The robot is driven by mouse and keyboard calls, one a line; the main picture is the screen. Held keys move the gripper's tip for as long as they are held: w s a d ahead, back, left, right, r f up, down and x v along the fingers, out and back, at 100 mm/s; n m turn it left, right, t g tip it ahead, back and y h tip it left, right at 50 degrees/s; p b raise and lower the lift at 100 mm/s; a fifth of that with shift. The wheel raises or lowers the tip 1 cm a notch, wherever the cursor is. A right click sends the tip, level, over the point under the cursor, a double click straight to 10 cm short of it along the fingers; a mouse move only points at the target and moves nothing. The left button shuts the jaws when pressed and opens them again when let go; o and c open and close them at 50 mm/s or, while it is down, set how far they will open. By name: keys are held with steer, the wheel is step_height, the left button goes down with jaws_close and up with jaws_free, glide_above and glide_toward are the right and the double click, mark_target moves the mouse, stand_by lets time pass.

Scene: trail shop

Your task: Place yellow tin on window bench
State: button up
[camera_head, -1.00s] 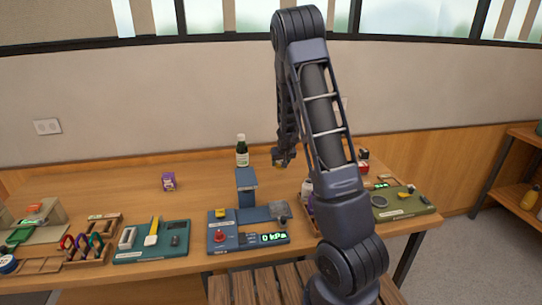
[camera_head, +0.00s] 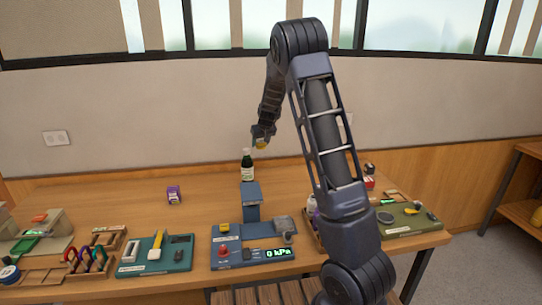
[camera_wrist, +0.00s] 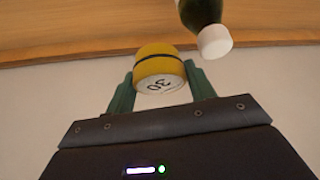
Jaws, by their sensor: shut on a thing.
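The yellow tin (camera_wrist: 158,62) has a dark band and a pale end marked with a number. My gripper (camera_wrist: 160,88) is shut on it, with one green finger on each side. In the head view the tin (camera_head: 261,143) is small and partly hidden by my gripper (camera_head: 262,139), which holds it above the back of the wooden bench (camera_head: 120,203) under the windows. I cannot tell whether this is the window bench. A slatted wooden surface (camera_head: 270,295) shows at the front edge.
A dark bottle with a white cap (camera_head: 247,166) stands just below my gripper; it is also close to the tin in the wrist view (camera_wrist: 202,18). A purple box (camera_head: 174,194) stands left. Trays and a gauge station (camera_head: 250,250) line the front. The back left is clear.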

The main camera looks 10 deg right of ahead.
steer(key=a+n+g+y, duration=0.25)
steer(key=a+n, duration=0.45)
steer(key=a, duration=1.6)
steer(key=s+a+f+n+g+y, duration=0.15)
steer(key=s+a+n, duration=0.3)
steer(key=a, duration=0.75)
steer(key=s+a+f+n+g+y, duration=0.15)
steer(key=s+a+n, duration=0.3)
steer(key=a, duration=0.75)
steer(key=s+a+f+n+g+h, duration=0.35)
steer(key=s+a+n, duration=0.45)
steer(key=s+a, duration=1.1)
steer(key=s+a+f+n+g+h, duration=0.1)
steer(key=s+a+f+n, duration=0.1)
steer(key=s+a, duration=0.35)
steer(key=s+a+f+n+g+h, duration=0.1)
steer(key=s+a+n, duration=0.15)
steer(key=s, duration=0.65)
steer(key=s+a+f+n+g, duration=0.1)
steer(key=s+a+f+n, duration=0.15)
steer(key=s, duration=0.45)
steer(key=shift+w+f, duration=0.15)
steer(key=shift+f, duration=1.35)
steer(key=shift+w+f, duration=0.15)
steer(key=shift+f, duration=1.35)
steer(key=shift+f, duration=0.2)
